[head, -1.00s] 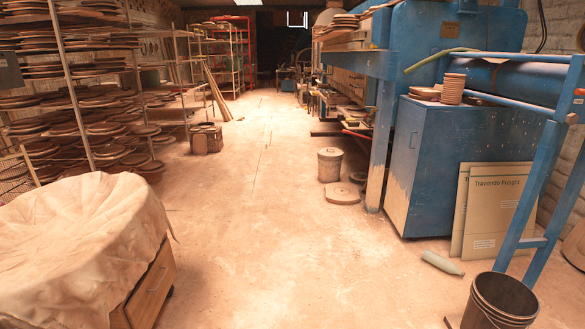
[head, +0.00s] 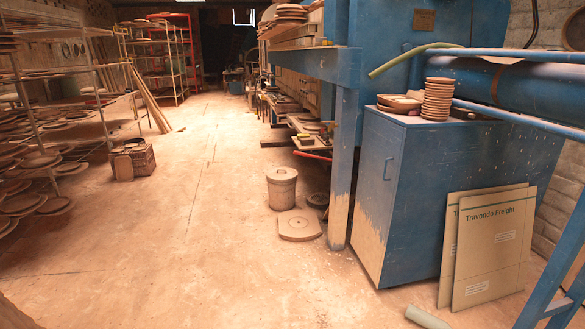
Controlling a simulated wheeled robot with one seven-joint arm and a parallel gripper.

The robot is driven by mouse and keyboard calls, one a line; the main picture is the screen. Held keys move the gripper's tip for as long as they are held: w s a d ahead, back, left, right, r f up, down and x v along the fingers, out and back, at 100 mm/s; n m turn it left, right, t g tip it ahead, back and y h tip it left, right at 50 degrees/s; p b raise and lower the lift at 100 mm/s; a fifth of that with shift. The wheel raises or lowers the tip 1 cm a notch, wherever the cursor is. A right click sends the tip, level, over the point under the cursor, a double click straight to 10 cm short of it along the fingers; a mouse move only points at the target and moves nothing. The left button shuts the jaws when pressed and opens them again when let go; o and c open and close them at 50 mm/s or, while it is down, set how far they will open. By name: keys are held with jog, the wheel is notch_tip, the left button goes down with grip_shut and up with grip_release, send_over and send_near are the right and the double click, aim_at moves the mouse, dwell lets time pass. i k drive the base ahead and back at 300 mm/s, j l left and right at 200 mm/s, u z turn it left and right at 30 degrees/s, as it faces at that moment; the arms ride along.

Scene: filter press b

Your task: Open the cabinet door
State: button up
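A blue cabinet (head: 450,175) stands to the right of centre in the head view. Its narrow side facing the aisle has a door (head: 375,195) with a small vertical handle (head: 388,168) near its right edge. The door looks shut. Its lower part is worn to a pale colour. My gripper is not in view.
Cardboard sheets (head: 495,245) lean on the cabinet's front, with a pale green bottle (head: 427,317) on the floor before them. A bin (head: 282,188) and a flat slab (head: 299,225) stand left of the blue post (head: 342,170). The aisle floor (head: 190,240) is open.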

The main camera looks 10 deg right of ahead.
aim_at(381, 141)
jog(key=i, duration=3.4)
